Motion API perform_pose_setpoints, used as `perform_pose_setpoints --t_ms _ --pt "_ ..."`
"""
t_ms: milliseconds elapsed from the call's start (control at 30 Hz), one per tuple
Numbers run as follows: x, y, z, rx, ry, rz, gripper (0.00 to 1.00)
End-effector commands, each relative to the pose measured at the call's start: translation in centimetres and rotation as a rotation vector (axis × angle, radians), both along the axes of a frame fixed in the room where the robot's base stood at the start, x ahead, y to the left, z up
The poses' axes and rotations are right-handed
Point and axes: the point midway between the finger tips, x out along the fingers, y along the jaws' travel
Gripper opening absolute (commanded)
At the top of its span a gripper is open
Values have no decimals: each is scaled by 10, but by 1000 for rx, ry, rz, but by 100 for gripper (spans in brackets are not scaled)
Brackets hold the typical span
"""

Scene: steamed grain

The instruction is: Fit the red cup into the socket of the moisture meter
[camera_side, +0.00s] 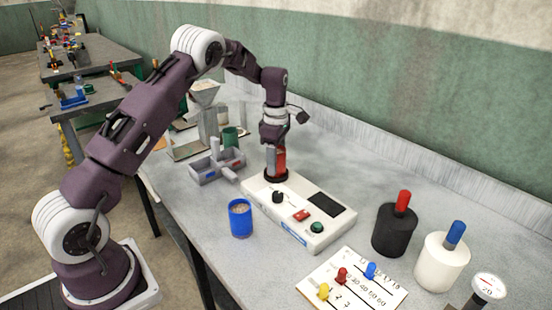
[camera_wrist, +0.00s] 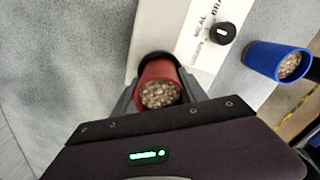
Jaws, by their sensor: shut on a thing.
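The red cup (camera_side: 281,158), filled with grain, is held upright at the black ring socket of the moisture meter (camera_side: 318,205). My gripper (camera_side: 274,158) is shut on the cup from above. In the wrist view the cup (camera_wrist: 160,86) sits between the two fingers (camera_wrist: 160,98), with grain showing at its top. A dark part of the socket (camera_wrist: 157,56) shows just beyond the cup's rim. The cup's lower end meets the socket ring (camera_side: 276,175) in the side view. I cannot tell how deep the cup sits in it.
A blue cup of grain (camera_side: 240,220) stands in front of the meter. A grey divided tray (camera_side: 205,176) and a green cup (camera_side: 230,137) are to the left. Black (camera_side: 392,232) and white (camera_side: 441,262) cylinders with coloured handles and a card with pegs (camera_side: 335,290) are at right.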

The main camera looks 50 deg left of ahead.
Motion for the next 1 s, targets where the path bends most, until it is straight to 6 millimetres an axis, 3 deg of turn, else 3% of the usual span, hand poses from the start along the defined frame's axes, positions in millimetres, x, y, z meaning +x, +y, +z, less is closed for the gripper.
perform_pose_setpoints --t_ms 267,300,433,633,767,1000 --pt "0 0 -2 0 0 0 9" --pt "0 0 -2 0 0 0 52" --pt "0 0 -2 0 0 0 75" --pt "0 0 -2 0 0 0 75" --pt "0 0 -2 0 1 0 94" --pt "0 0 -2 0 1 0 94"
